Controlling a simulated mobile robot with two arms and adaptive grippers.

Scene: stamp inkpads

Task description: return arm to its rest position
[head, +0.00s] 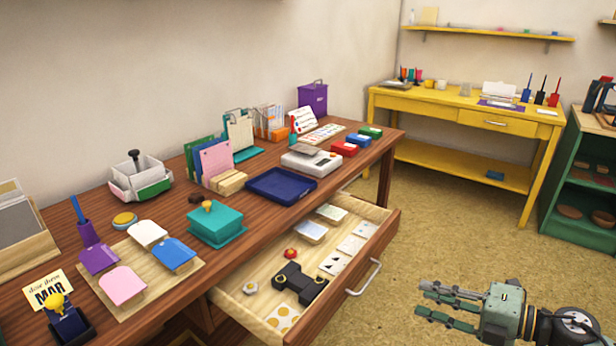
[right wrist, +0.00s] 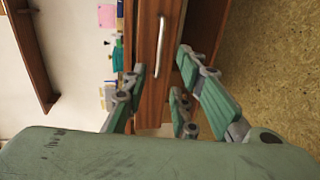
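My right gripper (head: 450,304) is at the lower right of the head view, over the floor, to the right of the open drawer and apart from it. Its green fingers are spread with nothing between them. In the right wrist view the fingers (right wrist: 160,105) are also apart and empty, with the drawer front (right wrist: 172,70) and its metal handle (right wrist: 159,45) beyond them. My left gripper does not show in either view.
The open drawer (head: 385,235) juts out from the wooden desk (head: 330,180) and holds cards and a black object (head: 298,284). Inkpads, a navy tray (head: 282,186) and stamps stand on the desk. A yellow table (head: 440,110) and green shelf (head: 570,190) stand behind. Floor (head: 430,225) between is clear.

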